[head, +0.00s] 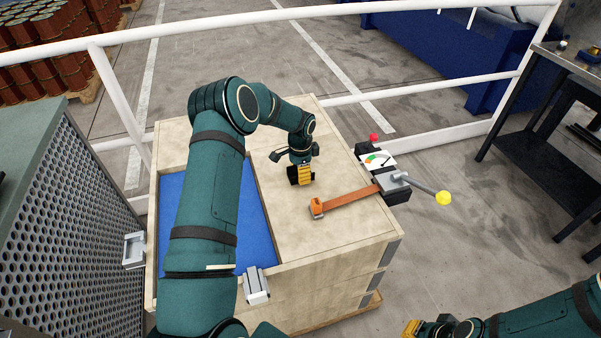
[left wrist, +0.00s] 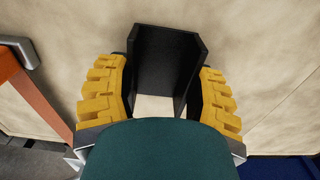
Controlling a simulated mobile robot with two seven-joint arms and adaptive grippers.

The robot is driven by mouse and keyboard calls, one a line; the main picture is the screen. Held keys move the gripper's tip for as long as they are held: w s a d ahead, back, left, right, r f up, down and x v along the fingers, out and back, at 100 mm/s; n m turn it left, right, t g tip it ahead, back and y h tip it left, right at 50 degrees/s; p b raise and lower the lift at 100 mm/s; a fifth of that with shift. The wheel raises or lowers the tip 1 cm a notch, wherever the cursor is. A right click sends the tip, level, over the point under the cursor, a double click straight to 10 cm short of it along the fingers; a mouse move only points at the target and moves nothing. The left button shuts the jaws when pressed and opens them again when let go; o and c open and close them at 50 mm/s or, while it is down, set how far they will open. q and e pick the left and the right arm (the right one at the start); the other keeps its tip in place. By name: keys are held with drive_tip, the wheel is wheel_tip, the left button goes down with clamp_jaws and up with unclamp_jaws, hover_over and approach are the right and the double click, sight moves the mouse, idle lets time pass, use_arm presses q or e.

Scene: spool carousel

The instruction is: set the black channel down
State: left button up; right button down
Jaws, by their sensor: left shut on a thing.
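The black channel (left wrist: 165,58) is a U-shaped piece with upright side walls. In the left wrist view it stands between the yellow fingers of my left gripper (left wrist: 163,88), which is shut on it. In the head view my left gripper (head: 302,172) points down over the wooden top, and a dark end of the channel (head: 292,175) shows beside the fingers. It is at or just above the wood; I cannot tell whether it touches. My right gripper (head: 412,328) is partly in view at the bottom edge, and its opening is hidden.
The wooden crate (head: 330,258) has a blue-lined recess (head: 262,235) at left. An orange strap (head: 345,201) runs to a tensioner with a yellow-knobbed lever (head: 425,188) and a gauge (head: 377,160). A grey latch (head: 256,284) sits at the front. White railings stand behind.

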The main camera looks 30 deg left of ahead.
use_arm(q)
drive_tip(key=shift+r, duration=0.1)
drive_tip(key=shift+f, duration=0.25)
drive_tip(key=o, duration=1.2)
drive_tip(key=shift+r, duration=0.1)
drive_tip(key=shift+r, duration=0.2)
wheel_tip(320, 180, up, 12)
drive_tip(key=shift+f+p, duration=0.1)
drive_tip(key=shift+p, duration=0.85)
